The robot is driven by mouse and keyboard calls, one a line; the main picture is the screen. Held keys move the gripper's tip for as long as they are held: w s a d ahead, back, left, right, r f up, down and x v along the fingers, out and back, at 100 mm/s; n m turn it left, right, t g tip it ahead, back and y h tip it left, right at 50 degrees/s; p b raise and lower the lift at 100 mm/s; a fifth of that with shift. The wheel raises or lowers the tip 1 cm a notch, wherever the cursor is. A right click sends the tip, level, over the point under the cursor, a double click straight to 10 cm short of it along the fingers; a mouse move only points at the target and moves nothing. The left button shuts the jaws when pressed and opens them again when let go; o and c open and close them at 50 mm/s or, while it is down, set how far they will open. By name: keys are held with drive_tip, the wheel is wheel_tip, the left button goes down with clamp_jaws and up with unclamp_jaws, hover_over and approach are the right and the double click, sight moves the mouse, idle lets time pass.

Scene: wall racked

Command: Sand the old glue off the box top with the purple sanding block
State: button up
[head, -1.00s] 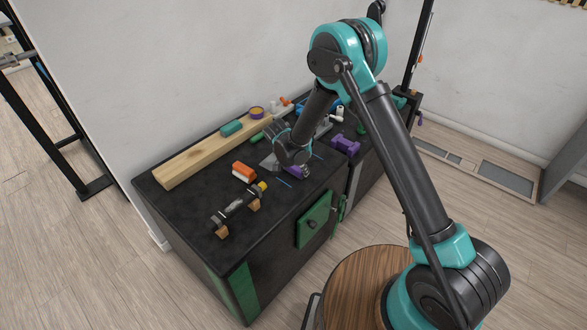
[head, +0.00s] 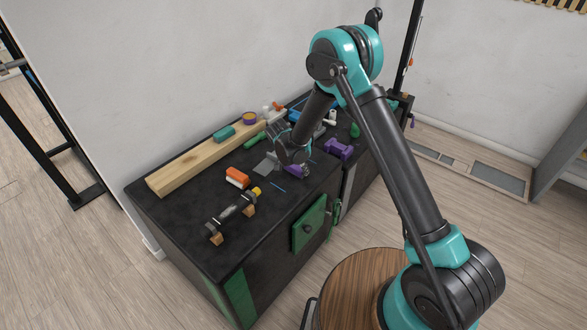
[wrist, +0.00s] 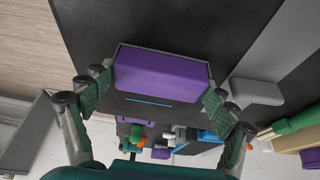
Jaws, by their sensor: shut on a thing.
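The purple sanding block (head: 295,170) is in my gripper (head: 290,156), low over the front part of the black box top (head: 190,193). In the wrist view, the block (wrist: 162,77) lies crosswise between the two green-padded fingers of my gripper (wrist: 158,92), which is shut on it. I cannot tell whether the block touches the top. A flat grey patch (head: 265,166) lies just left of the gripper in the head view; I cannot tell if it is the old glue. A thin blue line (wrist: 149,101) marks the top beside the block.
An orange-and-white block (head: 237,177) and a dark clamp-like tool (head: 232,213) lie to the left. A purple dumbbell-shaped thing (head: 339,149) lies close on the right.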

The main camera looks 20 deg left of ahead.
sight(288, 178)
drive_tip(key=shift+w+d+f, duration=0.1)
drive_tip(key=shift+w+d, duration=0.2)
drive_tip(key=shift+w, duration=0.35)
drive_tip(key=shift+w+d+r, duration=0.1)
drive_tip(key=shift+w+d, duration=0.15)
drive_tip(key=shift+w, duration=0.4)
drive_tip(key=shift+w+d+f, duration=0.1)
drive_tip(key=shift+w+d, duration=0.2)
drive_tip(key=shift+w, duration=0.35)
drive_tip(key=shift+s+a, duration=0.65)
drive_tip(key=shift+s, duration=0.9)
drive_tip(key=shift+s+a, duration=0.65)
drive_tip(key=shift+s, duration=0.95)
drive_tip(key=shift+s+a, duration=0.65)
drive_tip(key=shift+s, duration=0.9)
drive_tip(key=shift+r, duration=3.5)
drive_tip(key=shift+w+r, duration=0.1)
